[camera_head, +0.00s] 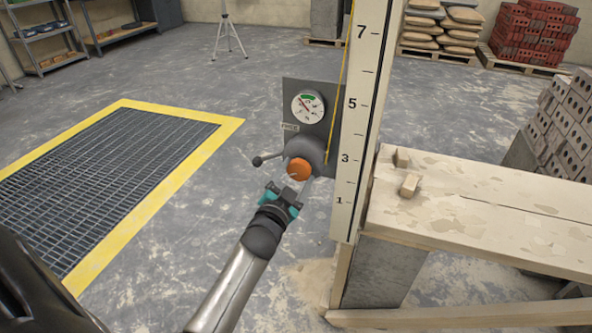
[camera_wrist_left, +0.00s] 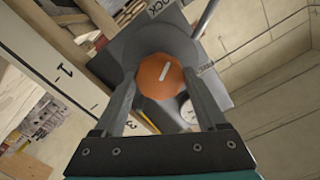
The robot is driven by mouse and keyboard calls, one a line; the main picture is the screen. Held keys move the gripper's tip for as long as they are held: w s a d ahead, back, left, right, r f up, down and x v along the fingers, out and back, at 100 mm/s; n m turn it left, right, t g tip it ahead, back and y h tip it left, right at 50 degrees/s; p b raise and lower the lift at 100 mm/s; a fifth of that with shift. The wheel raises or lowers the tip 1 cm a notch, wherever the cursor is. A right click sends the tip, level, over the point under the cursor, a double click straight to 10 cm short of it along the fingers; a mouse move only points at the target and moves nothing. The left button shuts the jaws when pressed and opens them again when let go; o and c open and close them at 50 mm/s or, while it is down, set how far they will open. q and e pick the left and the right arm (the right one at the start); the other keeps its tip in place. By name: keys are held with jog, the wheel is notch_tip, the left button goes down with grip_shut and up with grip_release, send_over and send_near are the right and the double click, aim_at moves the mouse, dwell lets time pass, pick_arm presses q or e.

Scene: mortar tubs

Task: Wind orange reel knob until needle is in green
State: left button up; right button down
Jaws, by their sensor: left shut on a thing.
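The orange reel knob (camera_head: 299,169) sits on the front of a grey reel below a round gauge (camera_head: 307,106). The gauge has a green arc at its top, and its thin needle points to the upper left; I cannot tell exactly where it lies against the green. My left gripper (camera_head: 291,187) reaches the knob from below and is shut on it. In the left wrist view the orange knob (camera_wrist_left: 161,76) with its white mark sits between the two fingers (camera_wrist_left: 162,95). A lever with a dark ball end (camera_head: 257,161) sticks out left of the reel. My right gripper is not in view.
A white numbered measuring board (camera_head: 361,110) stands right beside the reel, with a yellow line (camera_head: 341,80) along it. A wooden bench (camera_head: 470,205) with two small blocks is at the right. A yellow-edged floor grate (camera_head: 100,165) lies at the left.

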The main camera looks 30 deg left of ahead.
pick_arm(q)
jog(key=shift+m, duration=1)
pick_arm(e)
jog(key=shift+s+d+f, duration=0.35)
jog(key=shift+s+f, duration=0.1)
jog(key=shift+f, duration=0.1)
pick_arm(q)
jog(key=shift+p, duration=0.3)
jog(key=o, duration=1.3)
jog(key=shift+s, duration=0.2)
jog(key=shift+s+d, duration=0.1)
jog(key=shift+s, duration=0.2)
jog(key=p+v, duration=0.3)
jog(key=v, duration=1.1)
jog(key=shift+s+d+r+p, duration=0.1)
jog(key=shift+p, duration=0.25)
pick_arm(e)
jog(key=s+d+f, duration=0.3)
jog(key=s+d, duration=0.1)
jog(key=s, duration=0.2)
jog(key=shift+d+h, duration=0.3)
